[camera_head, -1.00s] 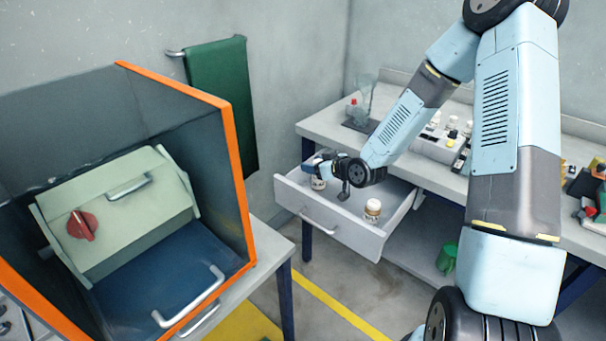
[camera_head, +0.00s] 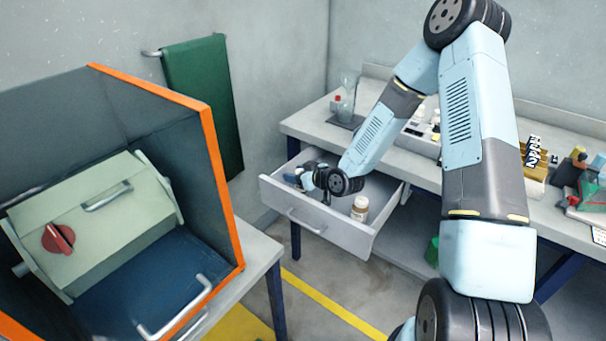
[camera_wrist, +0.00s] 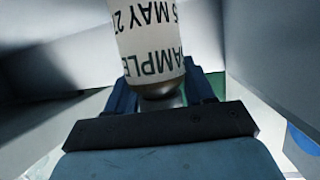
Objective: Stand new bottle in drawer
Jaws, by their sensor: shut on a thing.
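The open drawer (camera_head: 290,205) is pulled out under the bench. My gripper (camera_head: 306,178) is in its left part, down within its walls. In the wrist view, my gripper (camera_wrist: 160,94) is shut on a bottle (camera_wrist: 150,35) with a white label reading "SAMPLE" and "MAY", upside down in that picture. In the head view the held bottle is mostly hidden by my gripper; whether it touches the drawer floor cannot be told. Another brown bottle (camera_head: 359,210) with a white label and pale cap stands upright in the drawer, right of my gripper and apart from it.
The bench (camera_head: 310,126) above the drawer holds a glass vessel (camera_head: 347,100), bottles and tools. A dark cabinet with an orange edge (camera_head: 214,165) stands at left. A green towel (camera_head: 203,100) hangs on the wall. The drawer's walls rise close around my gripper.

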